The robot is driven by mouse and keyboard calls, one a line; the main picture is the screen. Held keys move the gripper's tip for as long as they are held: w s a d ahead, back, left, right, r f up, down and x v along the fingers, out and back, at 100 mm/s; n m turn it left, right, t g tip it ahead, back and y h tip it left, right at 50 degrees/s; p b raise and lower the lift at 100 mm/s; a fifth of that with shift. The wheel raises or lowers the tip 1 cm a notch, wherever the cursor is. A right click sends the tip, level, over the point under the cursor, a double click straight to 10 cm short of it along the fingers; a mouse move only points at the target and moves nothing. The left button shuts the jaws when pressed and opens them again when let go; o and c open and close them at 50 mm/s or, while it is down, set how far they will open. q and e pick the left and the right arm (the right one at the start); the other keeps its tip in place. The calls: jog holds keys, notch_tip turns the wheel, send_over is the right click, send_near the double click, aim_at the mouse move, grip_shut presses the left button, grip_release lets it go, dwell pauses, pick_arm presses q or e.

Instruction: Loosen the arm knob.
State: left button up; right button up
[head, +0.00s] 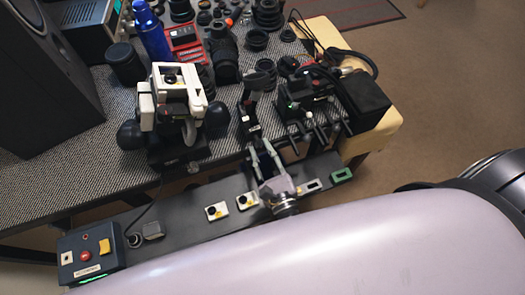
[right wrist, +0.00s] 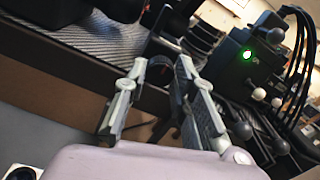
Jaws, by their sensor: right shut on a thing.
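My right gripper (head: 257,146) reaches away from me over the dark front rail, with its grey fingers at the foot of a black articulated arm (head: 251,92). In the right wrist view the two fingers (right wrist: 161,70) stand on either side of a small dark knob (right wrist: 160,73). The gripper is shut on this arm knob, which the fingertips mostly hide in the head view. The black arm rises from the knob and stands upright between two devices. Whether the knob has turned cannot be told. My left gripper is not in view.
A white-framed device (head: 178,88) stands left of the arm. A black device with levers (head: 305,95) stands close on its right, with a green light (right wrist: 247,55). A control box (head: 88,256) sits at the rail's left end. Lens parts crowd the back.

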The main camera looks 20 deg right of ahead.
grip_shut()
jog(key=shift+n, duration=0.3)
jog(key=n+p, duration=0.1)
jog(key=n, duration=0.2)
jog(key=shift+r+n, duration=0.1)
jog(key=shift+n, duration=0.3)
jog(key=n+p, duration=0.2)
jog(key=n, duration=0.2)
jog(key=shift+n, duration=0.3)
jog(key=n+p, duration=0.2)
jog(key=n, duration=0.3)
jog(key=shift+n+p, duration=0.5)
jog(key=shift+n, duration=1.6)
